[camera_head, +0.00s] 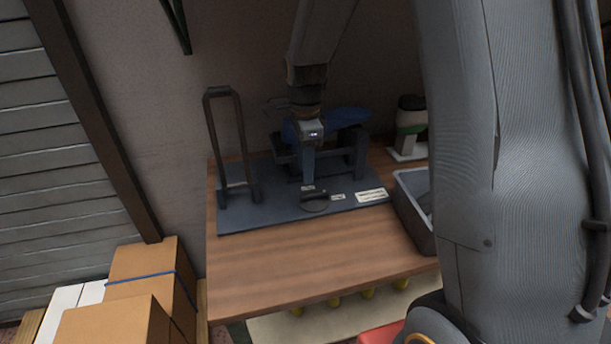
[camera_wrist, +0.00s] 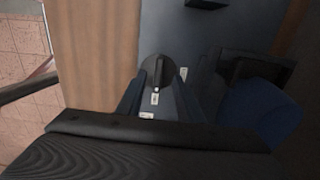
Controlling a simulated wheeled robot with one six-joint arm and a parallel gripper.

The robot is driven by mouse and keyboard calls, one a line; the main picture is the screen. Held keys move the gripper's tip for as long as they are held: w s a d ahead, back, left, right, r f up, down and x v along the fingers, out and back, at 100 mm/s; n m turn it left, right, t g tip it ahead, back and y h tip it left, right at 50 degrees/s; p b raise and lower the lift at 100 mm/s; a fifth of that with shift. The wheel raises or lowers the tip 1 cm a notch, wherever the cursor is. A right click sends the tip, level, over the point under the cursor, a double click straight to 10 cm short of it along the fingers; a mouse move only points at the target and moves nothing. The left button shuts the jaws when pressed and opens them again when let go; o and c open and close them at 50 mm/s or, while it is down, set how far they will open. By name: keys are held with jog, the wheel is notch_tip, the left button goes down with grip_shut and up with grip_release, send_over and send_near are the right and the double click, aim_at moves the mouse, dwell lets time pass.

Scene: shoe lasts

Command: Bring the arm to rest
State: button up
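My gripper (camera_head: 308,178) points down over the blue-grey board (camera_head: 262,217) on the wooden table. In the wrist view its two dark fingers (camera_wrist: 159,84) stand apart with nothing held between them. A dark round knob with a raised bar (camera_head: 315,202) lies on the board just in front of the gripper; it also shows beyond the fingertips in the wrist view (camera_wrist: 155,70). A blue shoe last (camera_head: 345,116) sits on a dark stand (camera_head: 356,155) behind the gripper, partly hidden by my arm. The last also shows at the right of the wrist view (camera_wrist: 262,115).
A tall dark upright frame (camera_head: 211,130) stands at the board's left. A grey bin (camera_head: 411,205) is at the table's right, partly hidden by my arm. The front of the wooden table (camera_head: 300,270) is clear. Cardboard boxes (camera_head: 140,270) stand at the lower left.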

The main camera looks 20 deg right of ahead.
dwell(0.3)
jog(key=s+d+r+n+t, duration=0.1)
jog(key=s+d+n, duration=0.1)
jog(key=s+n, duration=1.6)
jog(key=shift+d+r, duration=0.2)
jog(key=shift+d, duration=0.05)
